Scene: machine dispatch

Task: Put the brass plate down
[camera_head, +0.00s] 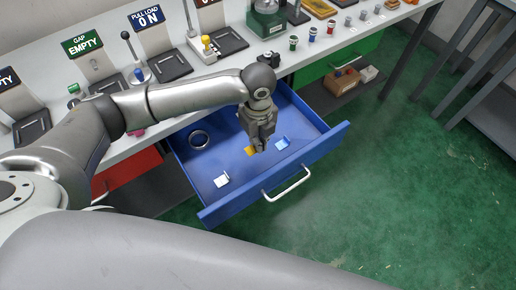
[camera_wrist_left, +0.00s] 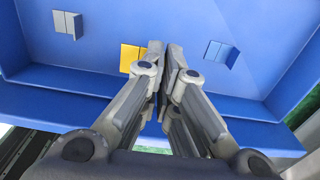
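The brass plate (camera_head: 250,151) is a small yellow piece inside the open blue drawer (camera_head: 196,170). In the left wrist view the brass plate (camera_wrist_left: 130,58) shows just left of the fingertips, partly hidden behind the left finger. My left gripper (camera_head: 259,148) points down into the drawer. My right gripper is not in view.
A white piece (camera_head: 222,180) and a light blue piece (camera_head: 282,143) lie in the drawer on either side of the gripper. The drawer front has a handle (camera_head: 287,184). Fixtures and signs stand on the bench above.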

